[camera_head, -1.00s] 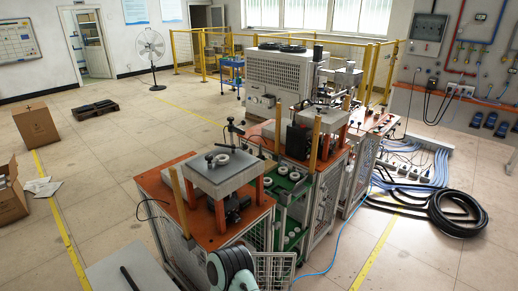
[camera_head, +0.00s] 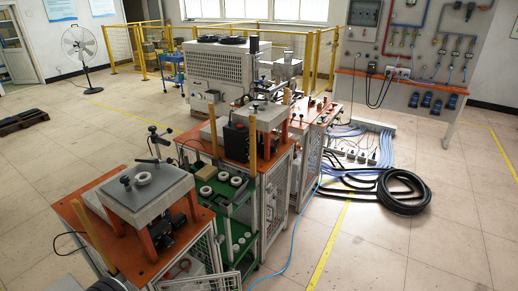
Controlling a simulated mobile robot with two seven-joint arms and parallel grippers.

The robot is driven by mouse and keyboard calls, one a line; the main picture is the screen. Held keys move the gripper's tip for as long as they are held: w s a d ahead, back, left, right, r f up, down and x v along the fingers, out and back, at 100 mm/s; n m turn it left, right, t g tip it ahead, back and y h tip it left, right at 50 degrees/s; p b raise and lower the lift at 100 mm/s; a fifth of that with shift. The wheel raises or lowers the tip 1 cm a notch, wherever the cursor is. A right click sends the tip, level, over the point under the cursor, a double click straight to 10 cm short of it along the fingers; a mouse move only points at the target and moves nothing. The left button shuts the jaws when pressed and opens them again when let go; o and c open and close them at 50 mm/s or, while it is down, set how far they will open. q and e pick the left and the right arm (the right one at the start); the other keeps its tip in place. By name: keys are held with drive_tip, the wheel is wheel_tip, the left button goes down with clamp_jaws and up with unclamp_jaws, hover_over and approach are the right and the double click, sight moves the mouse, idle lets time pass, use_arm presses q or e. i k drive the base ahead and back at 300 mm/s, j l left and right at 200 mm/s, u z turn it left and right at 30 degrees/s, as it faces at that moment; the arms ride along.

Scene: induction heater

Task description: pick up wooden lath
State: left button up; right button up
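Several wooden laths stand upright or slightly tilted at the orange-topped workbenches. One lath (camera_head: 94,237) leans at the front-left bench (camera_head: 147,268), beside a grey plate (camera_head: 146,192) on orange legs. A second lath (camera_head: 253,138) stands at the front of the middle bench, and a third lath (camera_head: 213,128) stands to its left. Nothing holds any of them in this view. Neither of my grippers is in view.
A green shelf (camera_head: 236,207) with white rings stands between the benches. A black hose coil (camera_head: 403,191) and blue cables (camera_head: 350,140) lie on the floor at right. A fan (camera_head: 80,46) stands at back left. Floor at lower right is mostly clear.

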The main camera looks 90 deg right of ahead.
sight(251, 118)
drive_tip(key=k+l, duration=0.15)
drive_tip(key=l, duration=0.25)
drive_tip(key=k+l, duration=0.15)
drive_tip(key=l, duration=0.2)
drive_tip(key=k+l, duration=0.15)
drive_tip(key=l, duration=0.25)
drive_tip(key=k+l, duration=0.15)
drive_tip(key=l, duration=0.25)
drive_tip(key=k+l, duration=0.1)
drive_tip(key=l, duration=0.25)
drive_tip(key=k+l, duration=0.15)
drive_tip(key=l, duration=0.25)
drive_tip(key=k+l, duration=0.15)
drive_tip(key=l, duration=0.25)
drive_tip(key=k+l, duration=0.15)
drive_tip(key=l, duration=0.2)
